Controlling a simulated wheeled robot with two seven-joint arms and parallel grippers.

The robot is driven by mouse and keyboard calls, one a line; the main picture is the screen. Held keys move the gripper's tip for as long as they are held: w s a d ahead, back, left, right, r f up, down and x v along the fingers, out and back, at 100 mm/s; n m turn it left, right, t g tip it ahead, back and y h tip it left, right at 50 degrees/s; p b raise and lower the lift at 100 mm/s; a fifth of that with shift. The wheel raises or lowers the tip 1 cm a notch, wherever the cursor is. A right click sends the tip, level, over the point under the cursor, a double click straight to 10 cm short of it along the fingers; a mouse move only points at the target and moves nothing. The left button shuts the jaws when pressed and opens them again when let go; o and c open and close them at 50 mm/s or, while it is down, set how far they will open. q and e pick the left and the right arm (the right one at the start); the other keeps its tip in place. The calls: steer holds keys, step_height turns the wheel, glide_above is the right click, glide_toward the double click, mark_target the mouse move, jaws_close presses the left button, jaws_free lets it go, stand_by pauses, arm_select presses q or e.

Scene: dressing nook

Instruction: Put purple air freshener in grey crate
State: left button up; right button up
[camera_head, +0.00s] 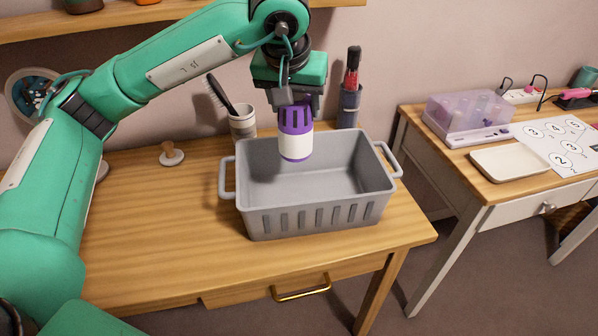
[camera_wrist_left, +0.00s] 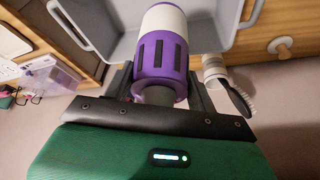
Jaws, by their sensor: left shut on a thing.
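The purple and white air freshener (camera_head: 296,146) is held upright, with its lower end over the inside of the grey crate (camera_head: 315,218). My left gripper (camera_head: 292,103) is shut on its purple top. In the left wrist view the air freshener (camera_wrist_left: 162,52) sits between the fingers, and the crate (camera_wrist_left: 110,42) lies beyond it. The crate is an empty-looking grey bin with two side handles on the wooden table. I cannot tell whether the air freshener touches the crate's floor. My right gripper is not in view.
A cup with a hairbrush (camera_head: 243,123) and a dark holder with a red-topped item (camera_head: 348,104) stand behind the crate. A small wooden-knobbed stamp (camera_head: 171,155) is at left. A second desk (camera_head: 487,188) stands right, past a gap. The table's front left is clear.

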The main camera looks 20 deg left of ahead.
mark_target(296, 149)
arm_select(q)
step_height(296, 149, down, 10)
steer(key=shift+f+b, duration=0.25)
steer(key=shift+b, duration=0.15)
step_height(296, 149, down, 4)
steer(key=shift+r, duration=0.15)
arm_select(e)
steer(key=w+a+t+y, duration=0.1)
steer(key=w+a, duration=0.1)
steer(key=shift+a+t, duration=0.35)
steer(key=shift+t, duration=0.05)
arm_select(q)
steer(key=shift+b, duration=0.35)
steer(key=o, duration=1.4)
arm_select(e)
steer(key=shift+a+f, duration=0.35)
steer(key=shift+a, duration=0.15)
